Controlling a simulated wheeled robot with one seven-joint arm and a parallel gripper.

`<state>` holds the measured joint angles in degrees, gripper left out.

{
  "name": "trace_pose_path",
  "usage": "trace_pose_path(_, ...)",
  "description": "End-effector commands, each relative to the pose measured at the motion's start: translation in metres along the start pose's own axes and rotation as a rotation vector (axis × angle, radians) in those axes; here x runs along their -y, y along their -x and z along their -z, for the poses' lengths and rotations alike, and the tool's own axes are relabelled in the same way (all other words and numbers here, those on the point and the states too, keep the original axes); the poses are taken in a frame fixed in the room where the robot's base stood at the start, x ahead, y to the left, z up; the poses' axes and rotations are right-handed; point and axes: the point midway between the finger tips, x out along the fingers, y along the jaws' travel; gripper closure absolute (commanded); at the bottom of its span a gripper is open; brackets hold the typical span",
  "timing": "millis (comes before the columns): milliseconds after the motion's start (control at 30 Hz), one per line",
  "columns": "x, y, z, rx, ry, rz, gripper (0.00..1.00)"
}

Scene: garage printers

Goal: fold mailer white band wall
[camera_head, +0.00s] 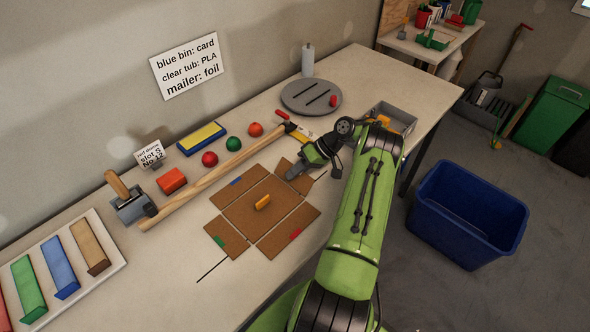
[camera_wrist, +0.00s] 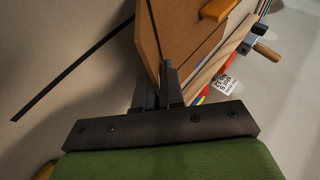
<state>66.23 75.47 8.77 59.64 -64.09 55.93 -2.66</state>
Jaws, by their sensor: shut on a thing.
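The mailer (camera_head: 256,222) is a brown card cross lying on the bench, with walls around a middle panel. A yellow-orange block (camera_head: 262,202) sits on the middle panel. Blue, green and red bands mark three walls; the white band is not clearly visible. My gripper (camera_head: 296,171) is at the upper-right wall (camera_head: 284,166), partly covering it. In the wrist view my gripper (camera_wrist: 168,88) is shut on the edge of a brown wall (camera_wrist: 149,45), and the orange block (camera_wrist: 217,9) shows beyond. Whether this wall is lifted is hard to tell.
A grey round slotted stand (camera_head: 309,97) and grey bin (camera_head: 395,117) are farther right. A thin black strip (camera_head: 213,270) lies in front. A blue bin (camera_head: 468,212) stands on the floor.

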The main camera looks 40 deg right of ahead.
Motion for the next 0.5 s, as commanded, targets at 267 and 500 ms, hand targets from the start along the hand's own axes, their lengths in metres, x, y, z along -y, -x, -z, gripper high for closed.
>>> trace_pose_path(267,-0.0003,-0.0002,-0.0002,0.0,0.0,0.0,1.0)
trace_pose_path(500,-0.0006,-0.0001,-0.0002,0.0,-0.001,-0.002,0.7)
